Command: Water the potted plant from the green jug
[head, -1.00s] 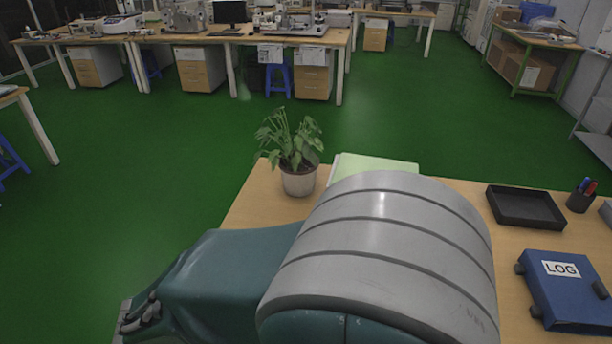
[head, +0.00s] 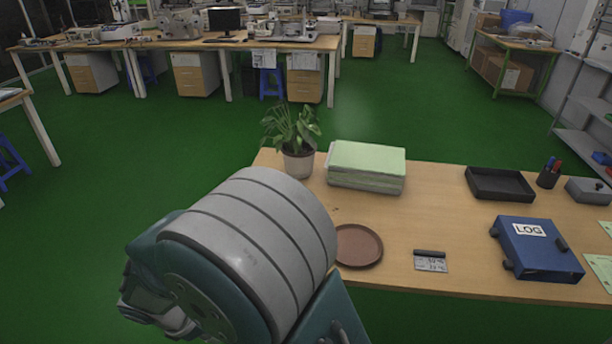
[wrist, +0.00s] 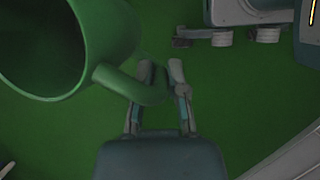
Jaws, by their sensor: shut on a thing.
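The potted plant (head: 298,163), leafy green in a pale pot, stands upright near the far left corner of the wooden table in the head view. The green jug (wrist: 110,40) fills the upper left of the wrist view, its wide mouth showing a dark inside. My gripper (wrist: 163,78) is shut on the jug's handle (wrist: 132,86). Green floor shows behind the jug. In the head view my arm hides the gripper and the jug, so how far they are from the plant cannot be told there.
On the table (head: 400,225) are a stack of green-topped paper (head: 366,166), a brown saucer (head: 358,246), a small card (head: 430,262), a black tray (head: 499,184), a pen cup (head: 548,176) and a blue LOG binder (head: 537,249). Green floor lies open left of the table.

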